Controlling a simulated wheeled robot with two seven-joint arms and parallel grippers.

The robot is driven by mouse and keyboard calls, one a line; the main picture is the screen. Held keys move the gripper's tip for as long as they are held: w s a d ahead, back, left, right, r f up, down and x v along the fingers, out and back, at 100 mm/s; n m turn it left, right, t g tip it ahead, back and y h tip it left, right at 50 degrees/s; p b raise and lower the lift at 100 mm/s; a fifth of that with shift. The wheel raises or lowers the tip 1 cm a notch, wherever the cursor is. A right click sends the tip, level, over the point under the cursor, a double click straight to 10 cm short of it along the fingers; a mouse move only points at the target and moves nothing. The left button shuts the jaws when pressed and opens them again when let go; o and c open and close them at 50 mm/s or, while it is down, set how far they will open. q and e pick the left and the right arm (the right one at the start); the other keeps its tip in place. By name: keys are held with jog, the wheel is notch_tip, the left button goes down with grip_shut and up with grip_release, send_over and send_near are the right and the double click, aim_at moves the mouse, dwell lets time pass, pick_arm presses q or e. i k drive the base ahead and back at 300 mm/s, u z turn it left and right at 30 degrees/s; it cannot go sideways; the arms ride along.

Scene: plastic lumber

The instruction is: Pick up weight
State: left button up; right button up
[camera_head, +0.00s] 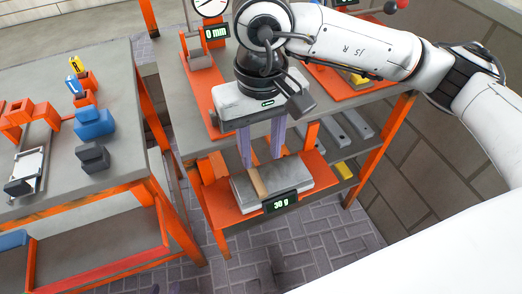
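A grey scale (290,178) with a black display reading "30 g" (281,202) sits on an orange base on the lower shelf. A small tan block (258,183) rests on the left part of its top. My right gripper (262,161) points down from above, with its two purple fingers apart and nothing visible between them. Its fingertips look close above the back of the scale, near the tan block; I cannot tell the exact gap. No piece is clearly marked as the weight. My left gripper is not in view.
Grey bars (340,133) lie on the shelf to the right, near a yellow piece (344,171). The upper tabletop (352,106) and its orange frame are close around my arm. A left table (122,150) holds blue (94,124), orange and grey devices.

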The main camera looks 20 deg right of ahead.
aim_at(90, 122)
jog(key=u, duration=0.55)
